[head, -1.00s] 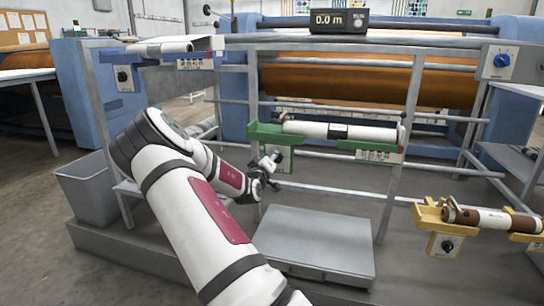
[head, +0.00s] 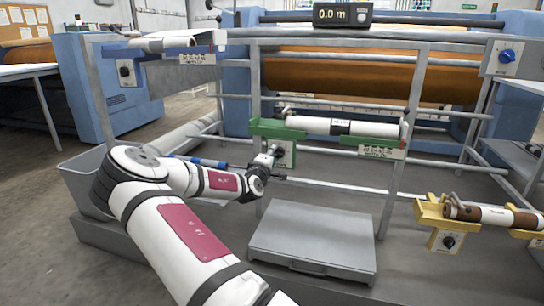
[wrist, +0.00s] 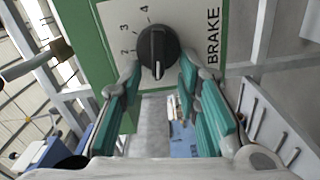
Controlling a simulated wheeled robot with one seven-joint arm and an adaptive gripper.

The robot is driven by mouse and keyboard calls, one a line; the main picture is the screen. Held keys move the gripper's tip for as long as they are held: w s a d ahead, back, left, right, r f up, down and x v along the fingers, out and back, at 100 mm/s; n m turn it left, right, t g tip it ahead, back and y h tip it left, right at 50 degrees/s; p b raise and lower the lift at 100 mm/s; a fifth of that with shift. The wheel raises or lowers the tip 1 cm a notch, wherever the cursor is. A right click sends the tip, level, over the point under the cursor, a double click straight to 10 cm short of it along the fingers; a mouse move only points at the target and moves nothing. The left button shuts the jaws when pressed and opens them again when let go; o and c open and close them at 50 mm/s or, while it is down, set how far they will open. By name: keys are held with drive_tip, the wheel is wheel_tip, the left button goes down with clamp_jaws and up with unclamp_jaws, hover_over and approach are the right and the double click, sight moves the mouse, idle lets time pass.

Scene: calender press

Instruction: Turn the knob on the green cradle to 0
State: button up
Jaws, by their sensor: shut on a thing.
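The green cradle (head: 371,141) holds a white roll (head: 345,127) in the middle of the frame. A pale dial plate (head: 287,156) hangs below its left end. In the wrist view, the black knob (wrist: 158,50) sits on the plate marked BRAKE, with the numbers 2, 3 and 4 beside it. A pale line on the knob runs vertically in the picture; I cannot tell which end points. The 0 mark is not visible. My gripper (wrist: 161,68) is shut on the knob, teal fingers on both sides of it. In the head view, my gripper (head: 276,157) covers the knob.
A blue cradle (head: 180,54) with its own knob is at upper left, and a yellow cradle (head: 433,217) at lower right. A grey platform (head: 313,240) lies below. Rails of the grey frame (head: 412,110) surround the work area. A display (head: 342,15) reads 0.0 m.

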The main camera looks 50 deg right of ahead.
drive_tip(key=shift+s+d+r, duration=0.15)
drive_tip(key=shift+d+r, duration=0.05)
drive_tip(key=o, duration=1.3)
drive_tip(key=shift+c, duration=0.2)
drive_tip(key=shift+a+f, duration=0.1)
drive_tip(key=v, duration=1.2)
